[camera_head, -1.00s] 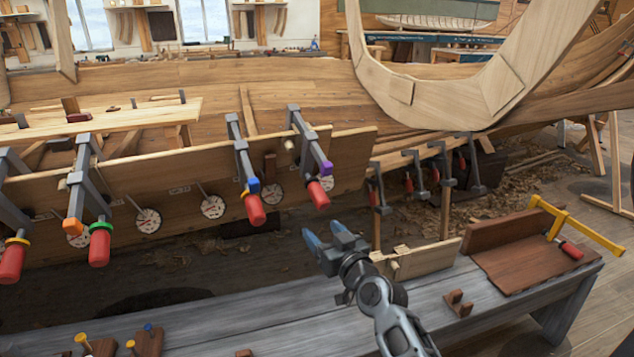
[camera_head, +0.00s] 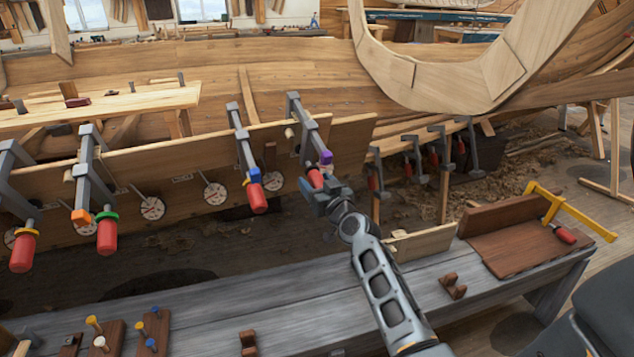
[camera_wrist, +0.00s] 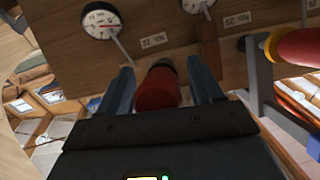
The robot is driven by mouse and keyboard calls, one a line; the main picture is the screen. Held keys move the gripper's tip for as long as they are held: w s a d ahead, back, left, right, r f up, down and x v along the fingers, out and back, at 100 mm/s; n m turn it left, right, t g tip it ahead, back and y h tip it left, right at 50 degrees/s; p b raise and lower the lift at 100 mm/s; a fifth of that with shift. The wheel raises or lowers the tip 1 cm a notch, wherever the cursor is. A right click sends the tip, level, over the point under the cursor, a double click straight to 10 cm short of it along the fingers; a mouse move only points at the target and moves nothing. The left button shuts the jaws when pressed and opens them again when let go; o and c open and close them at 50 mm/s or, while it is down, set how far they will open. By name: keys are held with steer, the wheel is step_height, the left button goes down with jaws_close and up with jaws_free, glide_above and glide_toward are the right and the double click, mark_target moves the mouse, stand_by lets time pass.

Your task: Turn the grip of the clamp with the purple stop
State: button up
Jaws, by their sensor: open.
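The clamp with the purple stop (camera_head: 326,157) hangs on the plank at the right end of the row of clamps in the head view. Its red grip (camera_head: 315,178) is partly hidden behind my gripper (camera_head: 321,194). In the wrist view the red grip (camera_wrist: 158,90) stands between the two blue fingers of my gripper (camera_wrist: 162,88), which are apart on either side of it. A gap shows beside the grip, so the gripper is open around it and not closed on it.
The clamp with the blue stop (camera_head: 253,175) hangs close on the left; its red grip (camera_wrist: 300,47) shows at right in the wrist view. Round dials (camera_wrist: 101,20) sit on the plank (camera_head: 350,135). A grey bench (camera_head: 300,290) stands below with boards and a yellow clamp (camera_head: 570,212).

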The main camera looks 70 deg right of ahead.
steer(key=shift+c, duration=0.5)
steer(key=c, duration=0.9)
steer(key=shift+o, duration=0.2)
steer(key=shift+f+b, duration=0.15)
steer(key=shift+b, duration=0.5)
steer(key=m+t+y+b, duration=0.1)
steer(key=m+b, duration=0.1)
steer(key=b, duration=0.2)
steer(key=shift+f, duration=0.2)
steer(key=m+t+y+b, duration=0.1)
steer(key=b, duration=0.3)
steer(key=shift+w+a+m, duration=0.1)
steer(key=shift+m, duration=0.2)
steer(key=m+t+y+b, duration=0.1)
steer(key=m+t+b, duration=0.1)
steer(key=b, duration=0.4)
steer(key=shift+r+m+y, duration=0.15)
steer(key=shift+m+y, duration=0.25)
steer(key=shift+m, duration=0.4)
steer(key=shift+a+r+m+t+y+b, duration=0.1)
steer(key=shift+r+m+t+y+b, duration=0.15)
steer(key=shift+m+t+b, duration=0.8)
steer(key=shift+m+b, duration=0.25)
steer(key=shift+b, duration=0.05)
